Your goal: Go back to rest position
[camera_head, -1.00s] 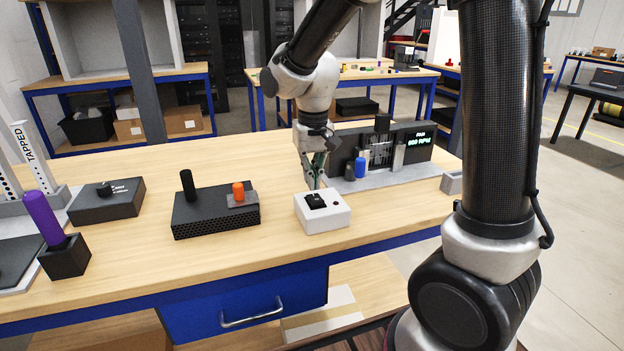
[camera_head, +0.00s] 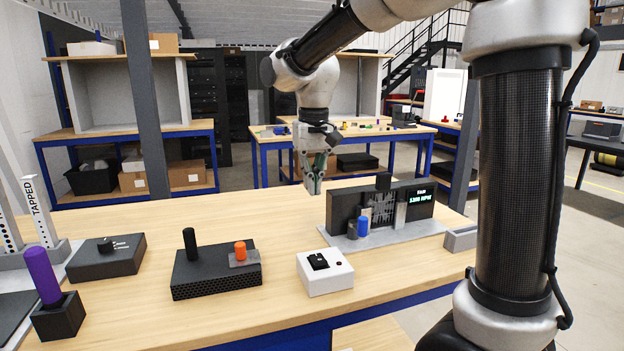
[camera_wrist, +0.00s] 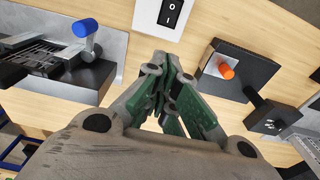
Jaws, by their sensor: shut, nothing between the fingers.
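My gripper (camera_head: 313,188) hangs above the wooden workbench, higher than the white switch box (camera_head: 325,272) and behind it in the head view. Its fingers are together and hold nothing. In the wrist view my gripper (camera_wrist: 165,65) points toward the bench, with the white switch box (camera_wrist: 165,17) beyond the fingertips, apart from them. The box carries a black rocker switch (camera_head: 318,261). My arm reaches in from the upper right of the head view.
A black device with a display reading RPM (camera_head: 380,208) stands right of the gripper on a grey plate. Black boxes with an orange knob (camera_head: 240,250) and a purple handle (camera_head: 43,276) stand left. The bench (camera_head: 130,320) is clear in front.

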